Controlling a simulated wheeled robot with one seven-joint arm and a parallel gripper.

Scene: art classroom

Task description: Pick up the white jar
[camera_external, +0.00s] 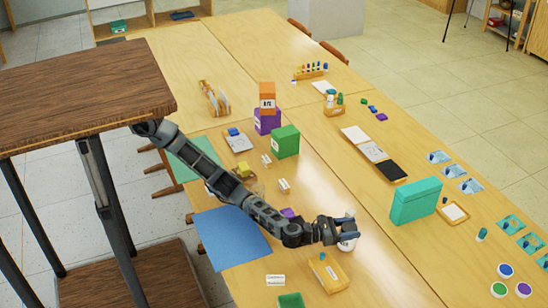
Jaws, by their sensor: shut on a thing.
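The white jar (348,243) is at the front middle of the long wooden table in the external view. It is small and partly hidden by my gripper (346,229). My arm reaches in from the left, and the fingers are shut around the jar's upper part. The jar's lower part shows below the fingers. I cannot tell whether it touches the table.
A blue sheet (232,238) lies to the left, and a teal box (415,201) stands to the right. Green (286,141) and purple boxes (267,122) stand farther back. The tabletop between the jar and the teal box is mostly clear.

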